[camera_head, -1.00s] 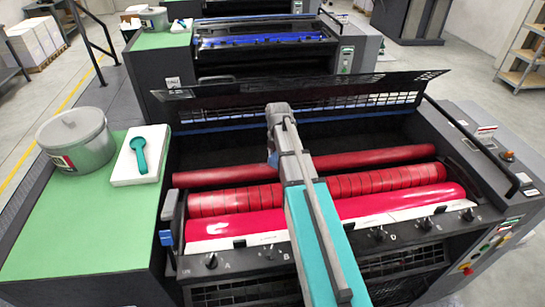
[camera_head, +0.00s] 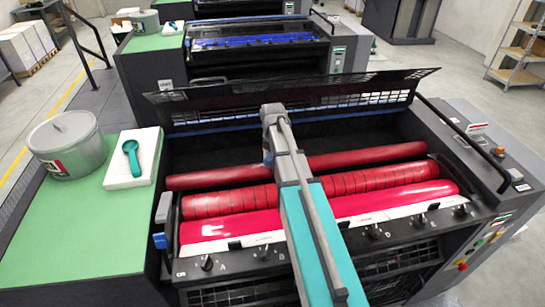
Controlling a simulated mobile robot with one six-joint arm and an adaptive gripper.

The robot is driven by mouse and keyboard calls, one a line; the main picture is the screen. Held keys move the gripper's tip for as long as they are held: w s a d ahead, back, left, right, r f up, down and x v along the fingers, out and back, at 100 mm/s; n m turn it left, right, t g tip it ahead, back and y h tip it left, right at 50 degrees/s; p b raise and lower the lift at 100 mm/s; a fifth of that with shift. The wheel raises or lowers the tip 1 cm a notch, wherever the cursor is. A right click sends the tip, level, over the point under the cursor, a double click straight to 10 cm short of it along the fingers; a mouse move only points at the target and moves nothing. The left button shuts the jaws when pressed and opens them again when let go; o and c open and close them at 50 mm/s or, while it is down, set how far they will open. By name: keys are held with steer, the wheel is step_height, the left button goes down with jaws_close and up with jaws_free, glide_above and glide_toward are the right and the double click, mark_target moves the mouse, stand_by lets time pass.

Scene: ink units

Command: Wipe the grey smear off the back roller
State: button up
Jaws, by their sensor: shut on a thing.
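The back roller (camera_head: 366,158) is a plain dark red cylinder, the rearmost of three in the open ink unit. I can make out no grey smear on its visible parts. My arm crosses in front and covers a stretch of it left of its middle. The arm's wrist is raised over the dark trough behind the roller. My gripper and anything in it are hidden behind the arm, so I cannot tell whether it touches the roller.
A grooved red roller (camera_head: 232,201) and a glossy pink-red roller (camera_head: 382,202) lie in front. A raised dark guard (camera_head: 215,101) stands behind. A grey tin (camera_head: 70,146) and a teal tool (camera_head: 131,157) on a white pad (camera_head: 143,177) sit on the green top (camera_head: 85,228) at left.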

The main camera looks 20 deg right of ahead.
mark_target(245, 167)
steer(key=shift+w+a, duration=0.2)
steer(key=shift+a, duration=0.65)
steer(key=shift+w+a, duration=0.2)
steer(key=shift+a, duration=0.65)
steer(key=shift+a, duration=0.1)
steer(key=shift+w+a, duration=0.15)
steer(key=shift+a, duration=0.65)
steer(key=shift+w+a, duration=0.15)
steer(key=shift+a, duration=0.65)
steer(key=shift+a, duration=0.15)
steer(key=shift+w+a, duration=0.25)
steer(key=shift+a, duration=0.55)
steer(key=shift+w+a, duration=0.2)
steer(key=shift+a, duration=0.55)
steer(key=shift+r+p, duration=3.05)
steer(key=shift+p, duration=0.05)
